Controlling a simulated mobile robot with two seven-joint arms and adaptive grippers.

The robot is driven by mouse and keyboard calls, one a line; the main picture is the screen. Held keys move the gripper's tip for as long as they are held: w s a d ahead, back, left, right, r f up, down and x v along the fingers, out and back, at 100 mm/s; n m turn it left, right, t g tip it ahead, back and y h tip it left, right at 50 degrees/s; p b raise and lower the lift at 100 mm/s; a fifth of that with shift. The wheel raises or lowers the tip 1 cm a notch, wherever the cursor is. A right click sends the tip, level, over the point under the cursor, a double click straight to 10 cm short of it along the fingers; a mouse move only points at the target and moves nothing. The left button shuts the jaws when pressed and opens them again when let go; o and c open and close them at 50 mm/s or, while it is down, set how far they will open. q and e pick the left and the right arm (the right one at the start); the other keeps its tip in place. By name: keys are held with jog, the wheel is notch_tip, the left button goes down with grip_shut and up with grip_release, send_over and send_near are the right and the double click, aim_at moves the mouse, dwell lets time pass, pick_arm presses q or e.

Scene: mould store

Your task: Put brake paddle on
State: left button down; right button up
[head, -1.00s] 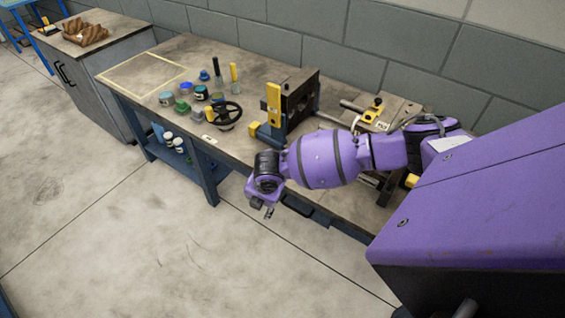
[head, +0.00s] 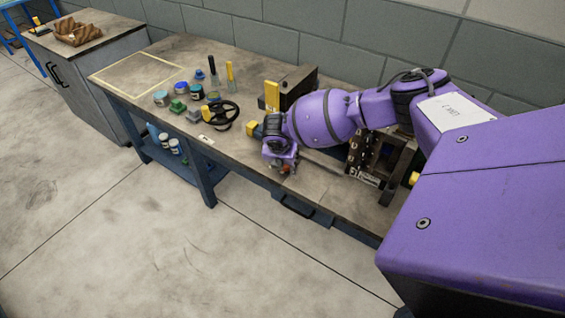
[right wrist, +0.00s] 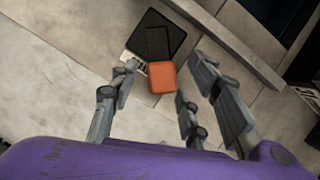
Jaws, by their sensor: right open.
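An orange square block (right wrist: 162,77) shows in the right wrist view, ahead of my right fingers and beside a dark square plate (right wrist: 157,36). I cannot tell whether this is the brake paddle. In the head view, a yellow upright paddle-shaped piece (head: 271,96) stands by the dark machine (head: 298,82) on the bench. My right gripper (head: 285,168) is over the bench's front part; its fingers also show in the right wrist view (right wrist: 163,95), apart, with nothing held between them. My arm hides part of the machine. My left gripper is out of view.
A black handwheel (head: 220,115), a yellow block (head: 254,129) and several small jars stand left of my right arm on the bench (head: 240,158). A dark fixture (head: 372,160) stands to its right. A yellow-outlined area (head: 135,75) at the bench's left end is clear.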

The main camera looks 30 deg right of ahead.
jog(key=c, duration=1)
jog(key=shift+w, duration=0.1)
jog(key=shift+d, duration=0.1)
